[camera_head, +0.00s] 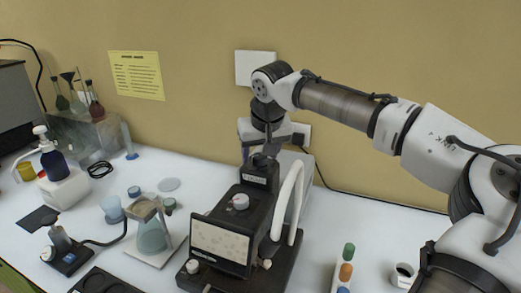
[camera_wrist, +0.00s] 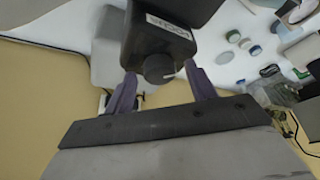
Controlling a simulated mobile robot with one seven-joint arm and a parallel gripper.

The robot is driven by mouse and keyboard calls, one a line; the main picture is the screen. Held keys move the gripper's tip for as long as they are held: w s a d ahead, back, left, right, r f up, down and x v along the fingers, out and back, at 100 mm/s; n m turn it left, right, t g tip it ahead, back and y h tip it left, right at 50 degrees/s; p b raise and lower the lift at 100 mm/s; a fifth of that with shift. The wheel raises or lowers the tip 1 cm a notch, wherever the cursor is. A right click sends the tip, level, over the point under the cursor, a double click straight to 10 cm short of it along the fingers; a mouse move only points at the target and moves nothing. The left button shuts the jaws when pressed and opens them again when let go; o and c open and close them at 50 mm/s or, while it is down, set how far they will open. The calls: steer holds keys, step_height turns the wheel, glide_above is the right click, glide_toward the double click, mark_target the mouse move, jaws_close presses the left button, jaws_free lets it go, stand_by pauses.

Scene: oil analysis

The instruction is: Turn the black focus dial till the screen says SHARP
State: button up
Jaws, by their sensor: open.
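The black focus dial (camera_wrist: 158,68) shows in the wrist view, a round knob with a white pointer mark, below an upside-down label on its black housing (camera_wrist: 165,25). My gripper (camera_wrist: 160,74) is open, with one purple-grey finger on each side of the dial. I see gaps between dial and fingers. In the head view my gripper (camera_head: 265,150) is at the upper rear of the black instrument (camera_head: 258,208), and the dial cannot be made out there. The screen (camera_head: 220,243) on the instrument's front shows pale, blurry blobs; I can read no word on it.
A pale knob (camera_head: 240,202) sits on the instrument's top, and a white curved tube (camera_head: 288,200) rises at its right. A flask on a stand (camera_head: 151,235) stands to its left. Coloured-capped vials (camera_head: 346,271) are at front right.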

steer(key=c, duration=1)
steer(key=shift+f+m, duration=0.1)
steer(key=shift+m, duration=0.2)
steer(key=m+h+b, duration=0.1)
steer(key=m, duration=0.2)
steer(key=shift+a+b, duration=0.15)
steer(key=shift+b, duration=0.15)
steer(key=shift+m+h+b, duration=0.35)
steer(key=shift+m+h, duration=0.75)
steer(key=shift+m, duration=1.2)
steer(key=o, duration=1)
